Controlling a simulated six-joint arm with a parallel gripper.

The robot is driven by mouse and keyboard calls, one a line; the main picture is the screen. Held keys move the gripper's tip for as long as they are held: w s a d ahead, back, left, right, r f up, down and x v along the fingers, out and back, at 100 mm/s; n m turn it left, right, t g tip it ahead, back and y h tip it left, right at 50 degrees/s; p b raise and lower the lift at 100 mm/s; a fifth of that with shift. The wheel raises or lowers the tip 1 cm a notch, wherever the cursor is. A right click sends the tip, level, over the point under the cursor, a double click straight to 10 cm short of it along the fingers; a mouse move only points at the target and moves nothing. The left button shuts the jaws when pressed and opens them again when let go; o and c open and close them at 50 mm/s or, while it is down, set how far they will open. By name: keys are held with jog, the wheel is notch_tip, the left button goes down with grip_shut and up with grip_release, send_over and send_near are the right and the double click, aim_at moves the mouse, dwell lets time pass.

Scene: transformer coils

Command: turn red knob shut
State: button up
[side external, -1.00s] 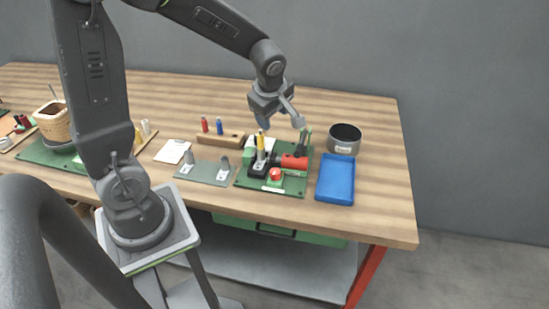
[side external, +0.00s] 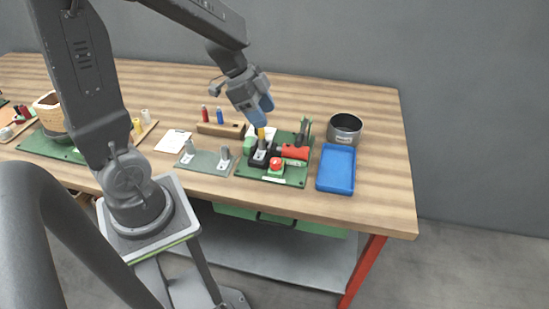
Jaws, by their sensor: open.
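A red knob (side external: 277,164) sits low at the front of a green board (side external: 297,178) on the workbench. A larger red cylinder (side external: 295,152) lies on the same board, just behind and to the right of the knob. A black block (side external: 258,157) with a yellow-topped post (side external: 261,134) stands left of it. My gripper (side external: 259,112) is open and points down above the back of the board, near the yellow post. It is apart from the red knob. Whether its fingertips touch the post cannot be told.
A blue tray (side external: 336,188) and a dark round bowl (side external: 344,128) stand to the right. A grey-green plate with metal posts (side external: 207,164) lies to the left. A wooden block with red and blue pegs (side external: 221,129) stands behind it. The bench's front right corner is clear.

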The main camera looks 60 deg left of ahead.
aim_at(276, 161)
jog(key=shift+m+g, duration=0.6)
jog(key=shift+g, duration=0.1)
jog(key=x, duration=0.4)
jog(key=s+x, duration=0.1)
jog(key=x, duration=0.8)
jog(key=shift+s+a+f, duration=0.3)
jog(key=shift+f, duration=0.25)
jog(key=c, duration=0.9)
jog(key=m+g, duration=0.1)
jog(key=m, duration=0.3)
jog(key=shift+h, duration=0.3)
jog(key=shift+m, duration=0.3)
